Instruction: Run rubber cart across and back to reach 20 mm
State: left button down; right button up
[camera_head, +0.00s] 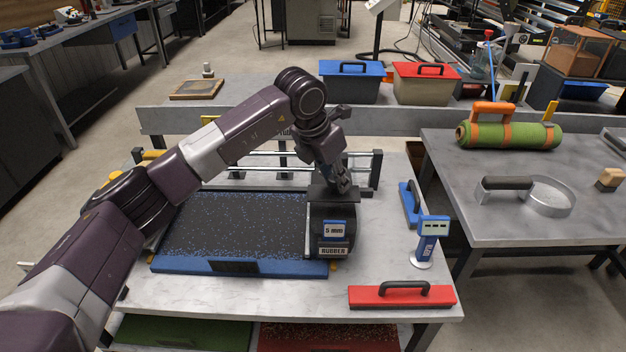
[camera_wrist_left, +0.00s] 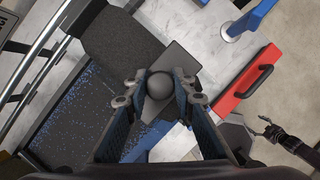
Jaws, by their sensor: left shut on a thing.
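The black rubber cart (camera_head: 333,215) stands at the right end of a blue-framed tray (camera_head: 180,265). Its front carries labels reading "5 mm" and "RUBBER". Black granules with blue specks (camera_head: 235,222) cover the tray's bed. My left gripper (camera_head: 342,188) is over the cart's top. In the left wrist view its fingers (camera_wrist_left: 160,88) are shut on the cart's round grey knob (camera_wrist_left: 159,84). The cart's dark body (camera_wrist_left: 118,42) also shows there. My right gripper (camera_wrist_left: 268,128) seems to be the dark shape at the lower right of that view; its finger opening is unclear.
A blue gauge (camera_head: 431,240) with a small display stands right of the cart. Rails (camera_head: 265,160) run behind the tray. A green turf roll (camera_head: 510,136) lies on the right table.

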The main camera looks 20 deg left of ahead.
aim_at(357, 193)
pick_arm(q)
jog(key=shift+w+d+r, duration=0.1)
jog(key=shift+w+d, duration=0.1)
jog(key=shift+d, duration=0.65)
jog(key=shift+w+d, duration=0.25)
jog(key=shift+d, duration=0.65)
jog(key=shift+w+d+r, duration=0.1)
jog(key=shift+w+d, duration=0.1)
jog(key=shift+d, duration=0.65)
jog(key=c, duration=2.1)
grip_release()
jog(key=o, duration=0.5)
jog(key=shift+d+f, duration=0.15)
jog(key=shift+d, duration=0.05)
jog(key=shift+a, duration=0.1)
jog(key=shift+a+r, duration=0.1)
jog(key=shift+r, duration=0.15)
jog(key=v, duration=1.1)
jog(key=shift+s+r, duration=0.15)
jog(key=shift+r, duration=0.05)
